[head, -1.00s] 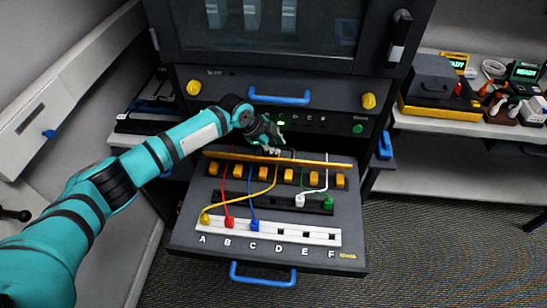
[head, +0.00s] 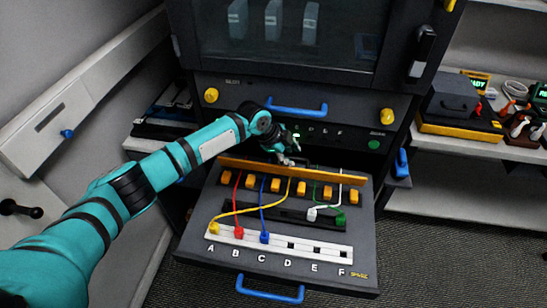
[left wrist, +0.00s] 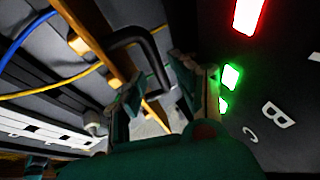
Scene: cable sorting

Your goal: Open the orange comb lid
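The orange comb lid (head: 290,168) is a long bar across the back of the pulled-out drawer (head: 195,238), with its broad orange face showing, behind the row of orange clips (head: 276,187). In the left wrist view the lid (left wrist: 88,38) runs diagonally, with a bent black handle (left wrist: 128,36) on it. My left gripper (head: 287,158) is just behind the lid's upper edge, near its middle. In the wrist view its fingers (left wrist: 158,98) are apart, and the handle's end reaches toward the gap between them; whether they touch is unclear. My right gripper is not in view.
Yellow, red, blue, white and green cables run through the drawer. A white strip (head: 278,243) lettered A to F lies at its front. The cabinet panel with lit indicators (left wrist: 231,77) is close beside my left gripper. A blue drawer handle (head: 270,290) is in front.

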